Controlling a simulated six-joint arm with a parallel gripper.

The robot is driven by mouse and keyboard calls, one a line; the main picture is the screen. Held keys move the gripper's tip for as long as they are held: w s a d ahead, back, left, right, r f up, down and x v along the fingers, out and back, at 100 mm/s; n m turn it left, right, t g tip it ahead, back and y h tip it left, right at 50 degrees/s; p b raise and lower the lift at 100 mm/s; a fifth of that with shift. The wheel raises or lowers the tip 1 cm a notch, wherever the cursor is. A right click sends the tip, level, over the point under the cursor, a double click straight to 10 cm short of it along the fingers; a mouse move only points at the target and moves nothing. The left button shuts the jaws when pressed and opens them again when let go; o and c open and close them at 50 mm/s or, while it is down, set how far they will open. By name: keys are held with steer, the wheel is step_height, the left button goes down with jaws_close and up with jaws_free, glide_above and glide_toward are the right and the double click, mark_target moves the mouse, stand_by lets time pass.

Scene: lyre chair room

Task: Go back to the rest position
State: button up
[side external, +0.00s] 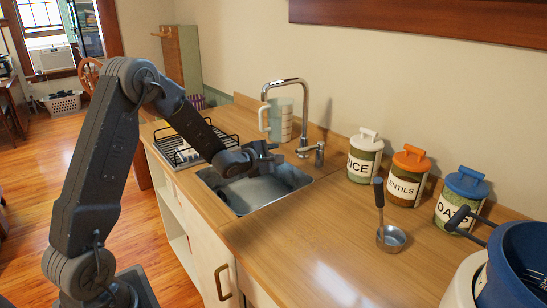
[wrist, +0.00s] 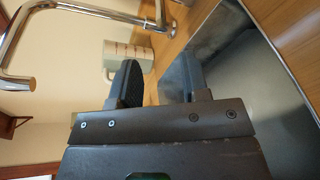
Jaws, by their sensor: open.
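My gripper (side external: 266,157) is over the sink (side external: 262,192), near the faucet, with the arm reaching in from the left. In the wrist view the two fingers of my gripper (wrist: 158,85) stand apart with nothing between them. The sink's metal wall and basin fill the right of the wrist view. A pale measuring jug (side external: 280,120) stands behind the sink, left of the faucet; it also shows in the wrist view (wrist: 125,55), beyond the fingers.
The chrome faucet (side external: 305,100) rises close to my gripper. A black dish rack (side external: 190,145) lies left of the sink. A ladle (side external: 391,237) and canisters labelled rice (side external: 364,160), lentils (side external: 407,178) and oats (side external: 461,200) stand right. A blue-topped pot (side external: 520,260) fills the near right corner.

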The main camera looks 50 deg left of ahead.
steer(key=s+d+r+m+g, duration=0.4)
steer(key=s+d+r+m, duration=0.5)
steer(key=s+r+m, duration=0.15)
steer(key=s+d+m+g, duration=0.2)
steer(key=s+d+m, duration=0.1)
steer(key=s+m, duration=0.2)
steer(key=s+d+m+g+h, duration=0.1)
steer(key=s+d+m, duration=0.3)
steer(key=s, duration=0.5)
steer(key=s+d+m+g+h, duration=0.1)
steer(key=s+d+m+g, duration=0.1)
steer(key=s+d+m, duration=0.2)
steer(key=s+m, duration=0.2)
steer(key=s, duration=0.1)
steer(key=shift+s+f+g, duration=0.15)
steer(key=shift+s+g, duration=0.25)
